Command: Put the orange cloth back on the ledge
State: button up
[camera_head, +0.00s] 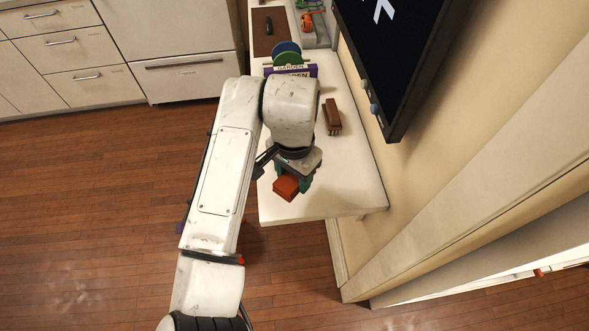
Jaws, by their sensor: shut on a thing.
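An orange-red folded cloth (286,189) shows at the end of my arm, over the near end of the white ledge (340,190). My gripper (292,182) is shut on it, with teal fingers at its sides. The gripper points down, and the arm hides part of the cloth and of the ledge behind it. I cannot tell whether the cloth touches the ledge surface.
A brown block-like object (332,116) lies on the ledge to the right of my gripper. Books marked "GARDEN" (291,70) and a round green-blue item (287,50) stand farther back. A dark screen (395,60) hangs on the right wall. The ledge's near right corner is clear.

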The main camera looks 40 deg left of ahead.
jog(key=shift+f+b, duration=1.35)
jog(key=shift+f, duration=2.45)
jog(key=shift+f, duration=0.35)
jog(key=o, duration=1)
jog(key=shift+c, duration=0.2)
jog(key=o, duration=0.6)
notch_tip(320, 180, up, 8)
jog(key=p, duration=0.7)
jog(key=shift+p, duration=0.35)
